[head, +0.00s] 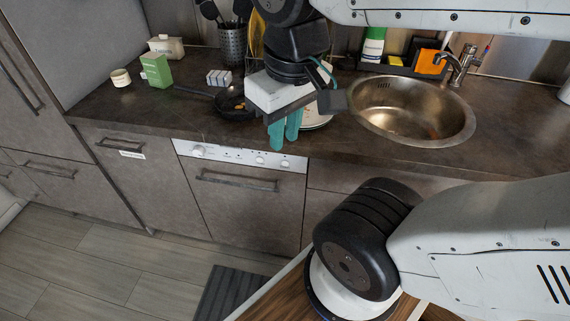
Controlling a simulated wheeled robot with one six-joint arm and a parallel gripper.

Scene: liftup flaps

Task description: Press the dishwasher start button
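The dishwasher (240,208) is built in under the counter, with a dark grey front and a bar handle (237,181). Its white control panel (214,153) runs along the top edge. A round knob (198,151) sits at the panel's left, with several small controls to its right. Their labels are too small to read, so I cannot tell which is the start button. My gripper (285,134) has teal fingers pointing down in front of the counter edge, over the panel's right part. They hide some of the panel. The fingers look close together; contact with the panel cannot be judged.
A black pan (233,104) and a plate (317,120) sit on the counter (180,115) behind my gripper. The sink (412,108) and tap (459,64) are at the right. A wooden surface (276,303) is low in front.

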